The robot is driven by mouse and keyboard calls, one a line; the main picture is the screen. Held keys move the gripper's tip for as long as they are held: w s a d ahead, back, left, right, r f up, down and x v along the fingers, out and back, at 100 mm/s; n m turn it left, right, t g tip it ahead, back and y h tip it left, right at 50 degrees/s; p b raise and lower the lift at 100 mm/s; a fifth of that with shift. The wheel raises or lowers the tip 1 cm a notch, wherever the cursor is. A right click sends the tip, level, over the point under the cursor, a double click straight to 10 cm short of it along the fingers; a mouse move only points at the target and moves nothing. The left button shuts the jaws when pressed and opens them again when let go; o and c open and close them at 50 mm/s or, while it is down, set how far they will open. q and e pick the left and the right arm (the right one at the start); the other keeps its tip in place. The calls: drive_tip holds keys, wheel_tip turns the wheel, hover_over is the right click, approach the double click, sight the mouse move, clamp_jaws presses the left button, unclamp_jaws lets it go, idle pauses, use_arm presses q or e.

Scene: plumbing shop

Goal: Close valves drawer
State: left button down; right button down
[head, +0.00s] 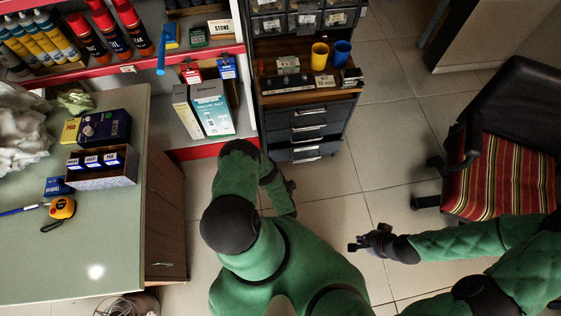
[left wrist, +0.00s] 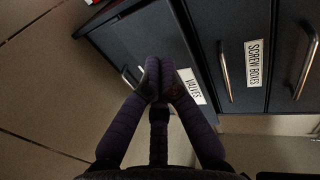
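The valves drawer (left wrist: 120,50) is a dark drawer front with a white VALVES label and a metal handle (left wrist: 131,77) in the left wrist view. My left gripper (left wrist: 155,68) has its fingertips together in front of this drawer, with nothing visible between them. The fingers cover part of the handle and the front. I cannot tell whether they touch it or how far the drawer is out. In the head view my left gripper (head: 290,197) is low beside the dark drawer cabinet (head: 308,130). My right gripper (head: 358,246) is apart, over the floor; its fingers are too small to judge.
The screw boxes drawer (left wrist: 232,60) is beside the valves drawer in the left wrist view. A green-topped counter (head: 100,240) stands at the left and a chair with a striped seat (head: 505,175) at the right. Tiled floor (head: 385,150) is clear between cabinet and chair.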

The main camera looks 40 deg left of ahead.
sight(275, 152)
use_arm(q)
drive_tip(key=b+x, duration=0.1)
drive_tip(key=x, duration=0.5)
drive_tip(key=r+b+x, duration=0.1)
drive_tip(key=x, duration=0.1)
drive_tip(key=shift+w+a+f+b, duration=0.1)
drive_tip(key=shift+w+a+b, duration=0.25)
drive_tip(key=shift+w, duration=0.05)
